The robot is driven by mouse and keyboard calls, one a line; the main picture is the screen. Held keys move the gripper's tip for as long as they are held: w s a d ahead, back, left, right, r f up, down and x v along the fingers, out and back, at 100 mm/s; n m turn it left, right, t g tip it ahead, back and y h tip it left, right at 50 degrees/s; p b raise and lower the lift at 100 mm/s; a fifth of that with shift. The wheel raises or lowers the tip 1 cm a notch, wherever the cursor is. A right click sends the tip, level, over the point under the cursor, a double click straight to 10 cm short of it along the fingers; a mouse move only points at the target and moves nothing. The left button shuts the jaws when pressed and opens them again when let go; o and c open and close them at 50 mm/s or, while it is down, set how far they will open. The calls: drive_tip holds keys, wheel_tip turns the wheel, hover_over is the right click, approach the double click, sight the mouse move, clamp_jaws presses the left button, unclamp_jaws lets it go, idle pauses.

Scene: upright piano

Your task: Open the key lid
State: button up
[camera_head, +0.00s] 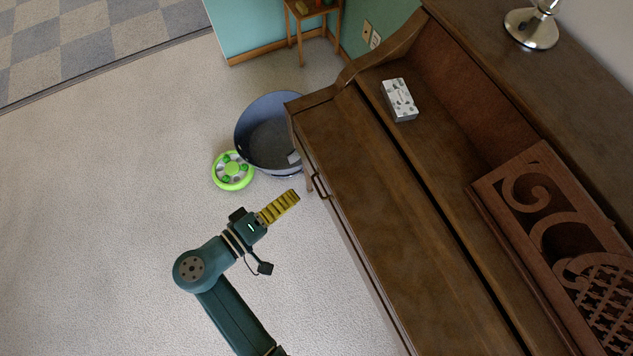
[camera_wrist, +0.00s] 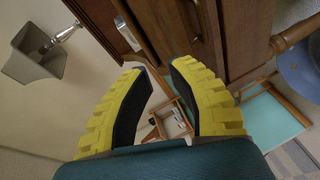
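The piano's key lid (camera_head: 385,215) is a long brown wooden board along the piano's front, lying closed, with no keys showing. A dark handle (camera_head: 319,187) sits on its front edge near the left end. My gripper (camera_head: 297,194) has yellow ribbed fingers and is just left of the handle in the head view, with a small gap of carpet between. In the wrist view my gripper (camera_wrist: 163,66) shows its two fingers apart with nothing between the tips. The brown piano wood (camera_wrist: 225,35) lies ahead of them.
A blue-grey bucket (camera_head: 244,133) and a green round toy (camera_head: 232,184) stand on the carpet by the piano's left end. A patterned box (camera_head: 400,99) lies behind the lid. A carved music stand (camera_head: 530,195) and lamp base (camera_head: 531,29) are farther back. Carpet to the left is clear.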

sight(316, 186)
drive_tip(key=s+a+f+n+t+h+b, duration=0.1)
drive_tip(key=s+a+f+n+t+b, duration=0.15)
drive_tip(key=f, duration=0.35)
drive_tip(key=s+a+f+n+t+h+b, duration=0.1)
drive_tip(key=s+a+f+n+b, duration=0.15)
drive_tip(key=f, duration=0.25)
drive_tip(key=shift+m+t, duration=0.3)
drive_tip(key=shift+t, duration=0.05)
drive_tip(key=b+x, duration=0.1)
drive_tip(key=x, duration=0.4)
drive_tip(key=b+x, duration=0.1)
drive_tip(key=x, duration=0.9)
drive_tip(key=shift+d+b, duration=0.4)
drive_tip(key=shift+d, duration=0.2)
clamp_jaws()
